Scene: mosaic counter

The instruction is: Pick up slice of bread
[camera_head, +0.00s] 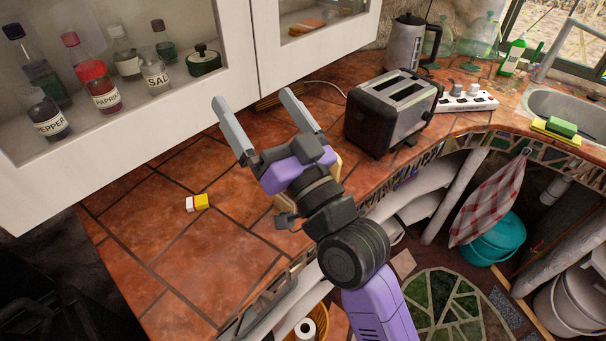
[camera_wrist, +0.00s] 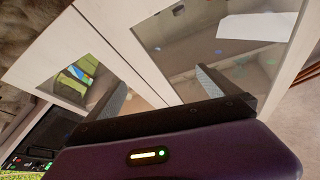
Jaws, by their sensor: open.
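My gripper (camera_head: 255,98) is open, its two grey fingers spread wide and raised over the counter (camera_head: 200,255), with nothing between them. In the wrist view my gripper (camera_wrist: 159,80) faces the white cabinet doors. No slice of bread shows clearly. A tan, flat-looking thing (camera_head: 337,166) is mostly hidden behind my gripper's body, with only edges showing; I cannot tell whether it is bread. The black and silver toaster (camera_head: 392,112) stands to the right of my gripper, and its slots look empty.
A white wall cabinet (camera_head: 235,104) with glass panes hangs close to my fingers, with spice jars inside. A small yellow and white block (camera_head: 197,203) lies on the counter. A power strip (camera_head: 466,98) and a kettle (camera_head: 404,45) are near the toaster. The left counter is mostly clear.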

